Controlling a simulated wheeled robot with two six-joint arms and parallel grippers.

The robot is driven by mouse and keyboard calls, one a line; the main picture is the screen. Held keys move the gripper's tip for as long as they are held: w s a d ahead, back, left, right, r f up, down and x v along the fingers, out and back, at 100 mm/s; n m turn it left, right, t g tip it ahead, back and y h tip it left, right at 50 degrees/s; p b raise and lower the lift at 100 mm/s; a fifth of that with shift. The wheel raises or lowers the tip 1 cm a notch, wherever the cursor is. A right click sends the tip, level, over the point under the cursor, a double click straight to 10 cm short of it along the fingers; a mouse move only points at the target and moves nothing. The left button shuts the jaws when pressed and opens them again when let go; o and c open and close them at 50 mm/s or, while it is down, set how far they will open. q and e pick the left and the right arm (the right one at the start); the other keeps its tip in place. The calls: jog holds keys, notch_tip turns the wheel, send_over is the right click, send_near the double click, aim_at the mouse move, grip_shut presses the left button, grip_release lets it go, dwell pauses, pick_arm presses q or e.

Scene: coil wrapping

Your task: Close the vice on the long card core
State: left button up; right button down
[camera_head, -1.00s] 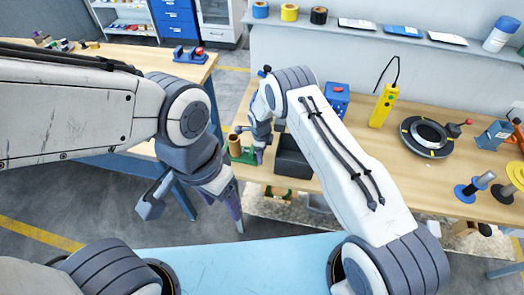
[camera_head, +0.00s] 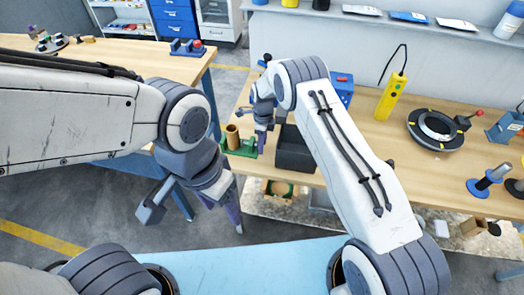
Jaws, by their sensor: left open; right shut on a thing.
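The green vice (camera_head: 243,151) sits near the front left corner of the wooden bench. A brown card core (camera_head: 232,137) stands upright in it, at its left side. My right gripper (camera_head: 261,142) points down at the right end of the vice, beside the core and apart from it. It is shut on a small part there, apparently the vice's handle, mostly hidden by the fingers. Whether the jaws touch the core is too small to tell. My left gripper (camera_head: 193,212) is open and empty, over the floor to the left of the bench.
A black open bin (camera_head: 294,155) stands just right of the vice. A blue box (camera_head: 343,88), a yellow hand-held device (camera_head: 391,97) and a round black turntable (camera_head: 438,129) stand farther right. My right arm crosses over the bench. Another table (camera_head: 110,52) is at the left.

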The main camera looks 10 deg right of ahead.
jog(key=shift+w+d+f+g+y+b, duration=0.15)
jog(key=shift+g+b, duration=0.3)
jog(key=shift+b, duration=0.85)
jog(key=shift+w+a+f+g+y+b, duration=0.15)
jog(key=shift+g+b, duration=0.25)
jog(key=shift+b, duration=0.95)
jog(key=shift+w+d+f+g+y+b, duration=0.15)
jog(key=shift+g+b, duration=0.3)
jog(key=shift+b, duration=0.85)
jog(key=shift+s+b, duration=0.1)
jog(key=shift+b, duration=0.3)
jog(key=shift+s+r+g, duration=0.1)
jog(key=shift+r+g, duration=0.2)
jog(key=shift+r, duration=0.1)
jog(key=shift+c, duration=1.9)
grip_release()
